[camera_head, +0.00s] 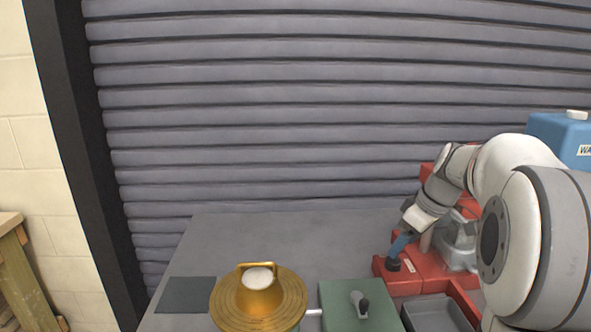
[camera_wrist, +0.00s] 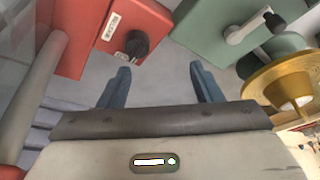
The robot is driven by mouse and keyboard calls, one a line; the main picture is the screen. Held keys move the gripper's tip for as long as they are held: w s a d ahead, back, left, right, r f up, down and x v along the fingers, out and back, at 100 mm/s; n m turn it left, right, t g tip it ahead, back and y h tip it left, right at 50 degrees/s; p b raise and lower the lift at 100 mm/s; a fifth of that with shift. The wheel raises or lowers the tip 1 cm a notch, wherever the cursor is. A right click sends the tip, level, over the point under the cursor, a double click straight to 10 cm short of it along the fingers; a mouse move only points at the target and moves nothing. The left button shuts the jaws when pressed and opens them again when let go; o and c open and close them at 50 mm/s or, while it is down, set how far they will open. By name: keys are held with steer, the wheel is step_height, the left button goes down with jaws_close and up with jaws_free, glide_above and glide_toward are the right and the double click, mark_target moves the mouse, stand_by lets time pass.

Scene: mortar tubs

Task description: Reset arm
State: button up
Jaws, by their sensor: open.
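My gripper (camera_wrist: 160,88) is open in the wrist view, with its two blue fingers apart and nothing between them. In the head view my arm reaches in from the right, and my gripper (camera_head: 396,248) points down beside a red machine (camera_head: 425,277) with a dark knob. The knob (camera_wrist: 137,44) also shows in the wrist view, ahead of the left finger. I cannot tell from the head view whether the fingers touch the machine.
A green box (camera_head: 338,300) with a lever (camera_head: 359,302) stands left of the machine. A gold round vessel (camera_head: 262,300) with a white top is further left, beside a dark mat (camera_head: 186,295). A grey tray (camera_head: 436,314) lies in front. A blue container (camera_head: 562,138) stands back right.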

steer(key=s+a+m+h+p, duration=0.1)
steer(key=s+a+m+p, duration=0.1)
steer(key=s+a, duration=0.2)
steer(key=s+a+m+h+p, duration=0.1)
steer(key=s+a+m+p, duration=0.2)
steer(key=s, duration=0.7)
steer(key=s+a+r+m+p, duration=0.1)
steer(key=s+a+m+p, duration=0.1)
steer(key=s+a, duration=0.3)
steer(key=s+m, duration=0.1)
steer(key=s, duration=0.1)
steer(key=shift+s+a+h+p, duration=0.3)
steer(key=shift+s+h+p, duration=0.1)
